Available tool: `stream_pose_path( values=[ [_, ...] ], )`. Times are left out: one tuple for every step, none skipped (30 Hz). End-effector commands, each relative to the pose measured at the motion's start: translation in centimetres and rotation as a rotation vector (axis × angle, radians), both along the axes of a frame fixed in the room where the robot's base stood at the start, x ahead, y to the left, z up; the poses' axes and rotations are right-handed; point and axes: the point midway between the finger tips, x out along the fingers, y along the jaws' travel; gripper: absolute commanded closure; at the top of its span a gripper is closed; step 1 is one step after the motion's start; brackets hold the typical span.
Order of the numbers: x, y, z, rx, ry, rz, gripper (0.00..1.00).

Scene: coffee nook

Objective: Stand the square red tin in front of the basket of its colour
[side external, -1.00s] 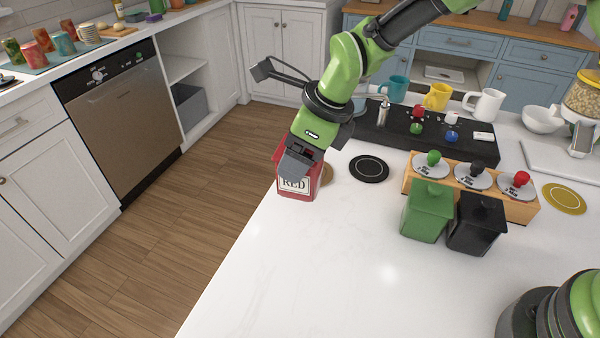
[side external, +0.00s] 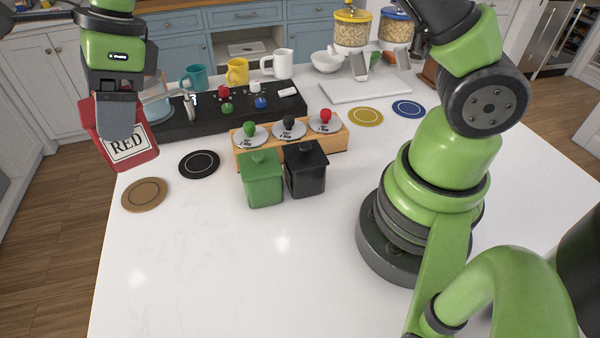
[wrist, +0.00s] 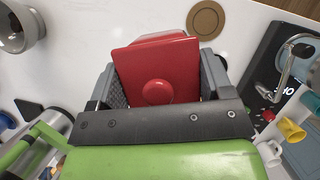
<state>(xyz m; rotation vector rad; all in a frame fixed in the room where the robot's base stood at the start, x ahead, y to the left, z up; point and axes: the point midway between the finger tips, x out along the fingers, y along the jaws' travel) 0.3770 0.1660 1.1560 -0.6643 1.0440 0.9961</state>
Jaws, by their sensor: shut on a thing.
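The square red tin (side external: 127,146), with a white RED label, hangs in my gripper (side external: 118,120), at the left in the side view. It looks raised above the counter's left edge and slightly tilted in the picture. In the wrist view the tin's red lid and round knob (wrist: 158,92) lie between both fingers, which are shut on it. A wooden rack (side external: 243,161) holds three round metal baskets with coloured knobs: green (side external: 249,129), black (side external: 288,122) and red (side external: 325,115) at the right end. The counter before the red one is bare.
A green tin (side external: 262,180) and a black tin (side external: 305,170) stand side by side before the rack's left and middle. A brown coaster (side external: 144,195) and black coaster (side external: 199,164) lie left. A black machine (side external: 180,122) is behind. The front counter is clear.

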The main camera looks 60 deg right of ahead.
Motion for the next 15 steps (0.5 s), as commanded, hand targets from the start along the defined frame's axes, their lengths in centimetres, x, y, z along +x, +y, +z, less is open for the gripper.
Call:
stream_pose_path(
  values=[
    [-0.1, -1.1, 0.0, 0.002, 0.000, 0.044, 0.57],
    [-0.3, -1.8, 0.0, 0.002, 0.002, 0.085, 0.57],
    [-0.6, -2.6, -0.1, 0.002, 0.002, 0.138, 0.57],
    [-0.8, -3.3, -0.1, 0.002, 0.001, 0.181, 0.57],
    [-1.0, -4.0, -0.1, 0.002, 0.002, 0.227, 0.57],
    [-1.4, -4.9, -0.2, 0.004, 0.002, 0.289, 0.57],
    [-1.6, -5.6, -0.2, 0.003, 0.002, 0.337, 0.57],
    [-1.9, -6.3, -0.2, 0.004, 0.003, 0.385, 0.57],
    [-2.4, -7.2, -0.3, 0.003, 0.003, 0.454, 0.57],
    [-2.7, -7.9, -0.3, 0.004, 0.002, 0.507, 0.57],
    [-3.1, -8.6, -0.3, 0.003, 0.003, 0.559, 0.57],
    [-3.6, -9.6, -0.3, 0.004, 0.004, 0.632, 0.57],
    [-4.0, -10.3, -0.3, 0.003, 0.002, 0.690, 0.57],
    [-4.5, -11.0, -0.3, 0.003, 0.002, 0.747, 0.57],
    [-5.1, -11.9, -0.3, 0.004, 0.003, 0.824, 0.57]
  ],
)
